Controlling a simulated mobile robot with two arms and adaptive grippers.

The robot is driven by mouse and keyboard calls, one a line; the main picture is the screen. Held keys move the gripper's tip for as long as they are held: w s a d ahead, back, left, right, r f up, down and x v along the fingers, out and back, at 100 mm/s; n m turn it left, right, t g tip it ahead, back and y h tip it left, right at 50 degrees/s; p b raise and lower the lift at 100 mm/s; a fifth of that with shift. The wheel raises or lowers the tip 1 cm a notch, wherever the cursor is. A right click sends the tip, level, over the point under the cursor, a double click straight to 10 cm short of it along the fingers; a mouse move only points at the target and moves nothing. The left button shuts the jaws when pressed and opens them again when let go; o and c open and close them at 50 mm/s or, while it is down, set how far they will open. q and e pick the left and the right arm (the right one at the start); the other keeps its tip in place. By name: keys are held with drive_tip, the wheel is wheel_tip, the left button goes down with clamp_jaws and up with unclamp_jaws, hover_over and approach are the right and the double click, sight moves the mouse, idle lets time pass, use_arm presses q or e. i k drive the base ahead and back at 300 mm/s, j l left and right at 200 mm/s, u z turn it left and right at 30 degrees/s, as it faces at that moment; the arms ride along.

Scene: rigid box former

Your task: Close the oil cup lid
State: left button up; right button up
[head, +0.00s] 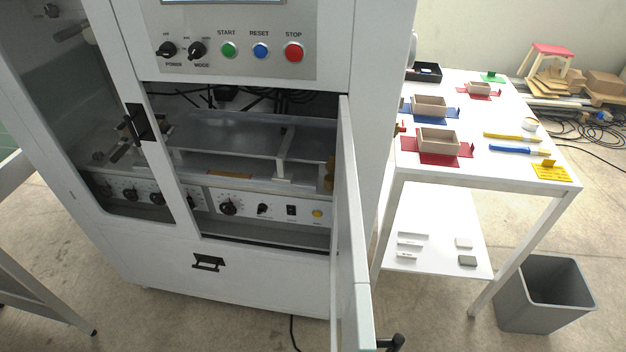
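I cannot make out an oil cup or its lid for certain. A small yellowish part (330,176) shows inside the machine at the right, partly hidden by the open door (345,210); it is too small to tell what it is. The machine (265,265) is a white cabinet, and its open bay holds metal rails (240,140) and a lower panel with knobs (265,209). Neither of my grippers is in view.
The door swings out toward me, with a black handle (391,342) at the bottom. To the right stands a white table (511,109) with boxes and tools, and a grey bin (540,310) beside it. Cables lie on the floor at far right.

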sight(330, 166)
drive_tip(key=j+z, duration=0.4)
drive_tip(key=i+j+z, duration=0.15)
drive_tip(key=z, duration=0.35)
drive_tip(key=j+z, duration=0.25)
drive_tip(key=z, duration=0.25)
drive_tip(key=i+j+z, duration=0.1)
drive_tip(key=j+z, duration=0.2)
drive_tip(key=z, duration=0.15)
